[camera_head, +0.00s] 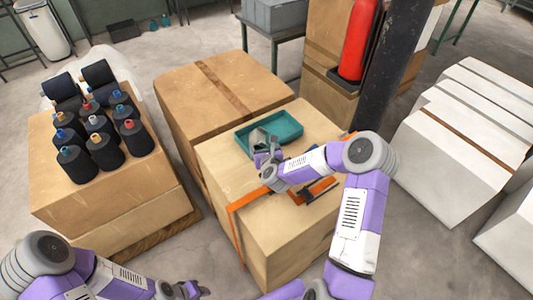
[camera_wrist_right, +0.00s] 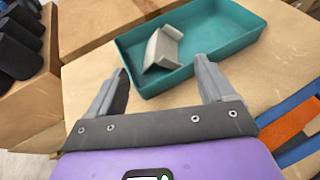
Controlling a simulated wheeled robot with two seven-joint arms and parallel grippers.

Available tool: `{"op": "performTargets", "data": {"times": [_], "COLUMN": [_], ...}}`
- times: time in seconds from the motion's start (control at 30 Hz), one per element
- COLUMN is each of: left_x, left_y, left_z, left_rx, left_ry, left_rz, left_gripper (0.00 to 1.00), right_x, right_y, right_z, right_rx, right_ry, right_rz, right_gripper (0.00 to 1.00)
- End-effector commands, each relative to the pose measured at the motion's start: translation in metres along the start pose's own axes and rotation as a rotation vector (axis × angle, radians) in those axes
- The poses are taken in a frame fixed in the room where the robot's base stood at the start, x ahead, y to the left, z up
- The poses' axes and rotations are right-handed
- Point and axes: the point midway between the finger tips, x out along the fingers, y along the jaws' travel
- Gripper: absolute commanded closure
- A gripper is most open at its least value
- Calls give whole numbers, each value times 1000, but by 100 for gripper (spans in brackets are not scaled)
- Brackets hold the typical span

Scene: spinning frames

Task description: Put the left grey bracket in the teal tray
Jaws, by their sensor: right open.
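The teal tray (camera_head: 287,126) sits on top of the front cardboard box, and it also shows in the right wrist view (camera_wrist_right: 255,38). A grey bracket (camera_wrist_right: 163,47) is inside the tray, tilted, near its left end; in the head view the bracket (camera_head: 257,137) is partly hidden by my gripper. My right gripper (camera_head: 266,156) is open, with empty space between its fingers (camera_wrist_right: 162,72), just in front of the tray and apart from the bracket. My left gripper (camera_head: 192,290) is low at the bottom edge; its jaws are too unclear to judge. No second bracket is discernible.
Orange and dark flat pieces (camera_head: 318,188) lie on the box (camera_head: 275,227) under my right arm. A dark post (camera_head: 388,75) and red extinguisher (camera_head: 358,40) stand behind. Black spools (camera_head: 103,150) stand on a box at left. White boxes (camera_head: 455,150) are right.

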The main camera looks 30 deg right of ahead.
Motion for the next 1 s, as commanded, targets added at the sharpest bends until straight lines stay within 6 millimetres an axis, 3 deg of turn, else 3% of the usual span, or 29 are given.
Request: {"op": "performTargets", "data": {"times": [0.1, 0.33, 1.0], "left_x": [-2, -3, -5], "left_y": [1, 1, 2], "left_z": [0, 0, 0], "left_rx": [0, 0, 0], "left_ry": [0, 0, 0], "left_rz": [0, 0, 0], "left_gripper": [64, 64, 64], "right_x": [-22, -47, -52], "right_y": [0, 0, 0], "right_z": [0, 0, 2], "right_rx": [-2, 0, 0], "right_ry": [1, 0, 0], "right_rz": [0, 0, 0], "right_gripper": [18, 18, 18]}}
